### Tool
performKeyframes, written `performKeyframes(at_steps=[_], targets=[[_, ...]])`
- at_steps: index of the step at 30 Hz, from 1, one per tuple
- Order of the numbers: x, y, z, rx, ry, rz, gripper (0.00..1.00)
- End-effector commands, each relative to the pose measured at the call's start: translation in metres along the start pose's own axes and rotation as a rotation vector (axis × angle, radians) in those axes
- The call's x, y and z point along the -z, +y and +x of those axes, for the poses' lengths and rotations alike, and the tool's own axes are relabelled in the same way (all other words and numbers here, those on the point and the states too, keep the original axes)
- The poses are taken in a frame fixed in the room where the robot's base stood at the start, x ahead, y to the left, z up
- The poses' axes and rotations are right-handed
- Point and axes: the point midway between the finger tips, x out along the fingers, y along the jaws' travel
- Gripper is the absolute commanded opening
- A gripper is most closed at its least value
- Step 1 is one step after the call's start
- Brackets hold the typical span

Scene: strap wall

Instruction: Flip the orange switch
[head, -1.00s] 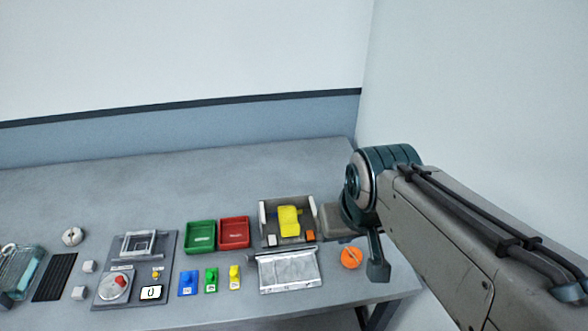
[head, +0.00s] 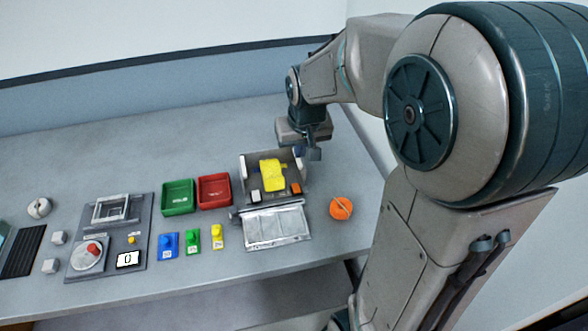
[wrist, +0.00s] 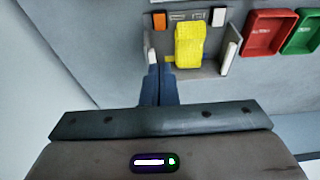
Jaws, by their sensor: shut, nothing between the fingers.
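The small orange switch (head: 295,189) sits at the front right of a grey open box (head: 246,167), beside a yellow strap-like piece (head: 271,175). In the wrist view the orange switch (wrist: 159,21) is at the top, left of the yellow piece (wrist: 190,45). A small white switch (head: 255,197) is at the box's front left. My gripper (head: 313,153) is shut and empty, behind and above the box's right side. In the wrist view its fingertips (wrist: 161,68) point toward the box's side wall, apart from the orange switch; I cannot tell whether they touch the wall.
A grey hinged lid (head: 275,228) lies in front of the box. An orange ball (head: 341,208) is to its right. Green (head: 178,198) and red (head: 214,191) trays stand left. A control panel (head: 110,235) is farther left. The table behind the trays is clear.

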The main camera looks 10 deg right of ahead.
Motion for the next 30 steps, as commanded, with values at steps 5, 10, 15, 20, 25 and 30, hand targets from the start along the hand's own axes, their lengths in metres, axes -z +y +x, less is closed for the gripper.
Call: performKeyframes(at_steps=[5, 10, 15, 20, 25, 30], targets=[[0.004, -0.002, 0.006, -0.001, 0.000, -0.003, 0.00], [0.004, -0.003, 0.005, 0.000, 0.000, -0.004, 0.00], [0.003, -0.002, 0.008, -0.001, -0.001, -0.003, 0.00], [0.003, -0.001, 0.025, -0.001, -0.005, -0.002, 0.00], [0.002, -0.001, 0.054, -0.002, -0.006, 0.000, 0.00], [0.002, 0.000, 0.084, -0.002, -0.007, 0.001, 0.00]])
